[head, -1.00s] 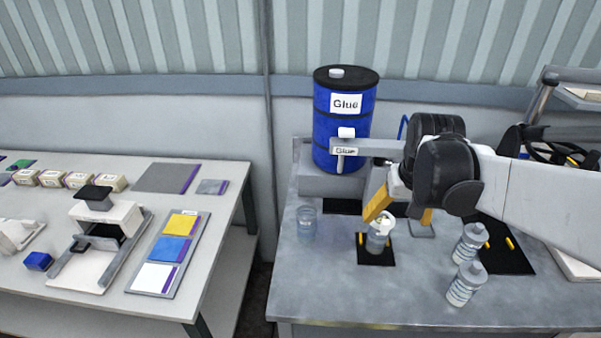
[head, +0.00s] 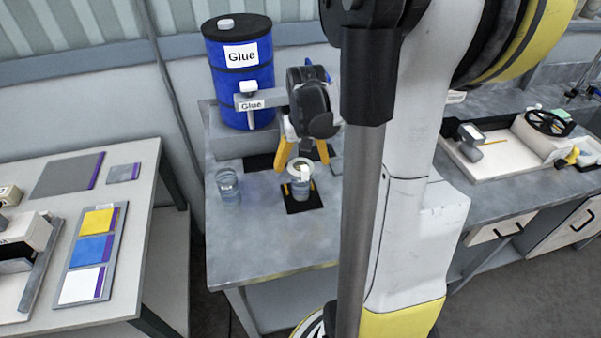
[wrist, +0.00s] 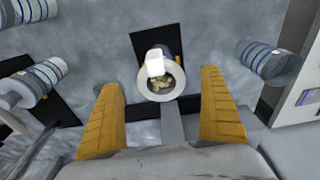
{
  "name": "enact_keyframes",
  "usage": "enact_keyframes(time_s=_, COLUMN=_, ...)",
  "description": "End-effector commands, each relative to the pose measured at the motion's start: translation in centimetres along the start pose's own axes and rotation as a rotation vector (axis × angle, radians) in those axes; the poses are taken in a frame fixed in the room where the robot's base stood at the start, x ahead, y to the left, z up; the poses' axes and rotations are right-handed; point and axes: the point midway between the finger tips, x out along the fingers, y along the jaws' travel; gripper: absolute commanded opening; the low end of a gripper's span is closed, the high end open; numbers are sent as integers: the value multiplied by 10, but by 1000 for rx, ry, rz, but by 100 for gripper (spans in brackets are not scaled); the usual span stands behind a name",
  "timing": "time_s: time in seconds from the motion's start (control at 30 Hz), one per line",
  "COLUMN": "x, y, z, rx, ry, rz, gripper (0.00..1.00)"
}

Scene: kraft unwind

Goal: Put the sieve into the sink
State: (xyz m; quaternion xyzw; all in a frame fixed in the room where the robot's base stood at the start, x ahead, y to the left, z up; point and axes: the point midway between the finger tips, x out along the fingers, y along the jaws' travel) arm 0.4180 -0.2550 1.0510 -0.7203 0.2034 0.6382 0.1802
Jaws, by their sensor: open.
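A white ring-shaped piece (head: 300,164), which looks like the sieve, sits on top of a clear jar (head: 301,188). The jar stands on a black mat (head: 303,205) on the grey table. In the wrist view the white rim (wrist: 159,98) has a white tab over it and pale yellowish bits inside. My gripper (head: 302,167) is open above the jar, its yellow fingers apart. In the wrist view the open gripper (wrist: 159,79) has the ring between and beyond its fingertips, with no clear contact. I cannot make out a sink.
A clear glass (head: 228,187) stands left of the jar. A blue glue drum (head: 240,75) with a dispenser stands behind. A counter with a white tray (head: 500,160) is at right. My arm hides the table's right part.

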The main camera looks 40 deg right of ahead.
Motion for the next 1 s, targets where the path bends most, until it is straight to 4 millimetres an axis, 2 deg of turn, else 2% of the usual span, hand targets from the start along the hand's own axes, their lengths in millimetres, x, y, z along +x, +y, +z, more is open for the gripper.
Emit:
enact_keyframes(time_s=0.03, x=13, y=0, z=0, rx=0, ry=0, rz=0, gripper=92)
enact_keyframes(time_s=0.13, x=25, y=0, z=0, rx=0, ry=0, rz=0, gripper=92)
enact_keyframes(time_s=0.37, x=26, y=0, z=0, rx=0, ry=0, rz=0, gripper=92)
enact_keyframes(time_s=0.57, x=25, y=0, z=0, rx=0, ry=0, rz=0, gripper=31)
enact_keyframes(time_s=0.73, x=25, y=0, z=0, rx=0, ry=0, rz=0, gripper=30)
enact_keyframes(time_s=0.77, x=25, y=0, z=0, rx=0, ry=0, rz=0, gripper=26)
enact_keyframes(time_s=1.0, x=22, y=0, z=-1, rx=0, ry=0, rz=0, gripper=26)
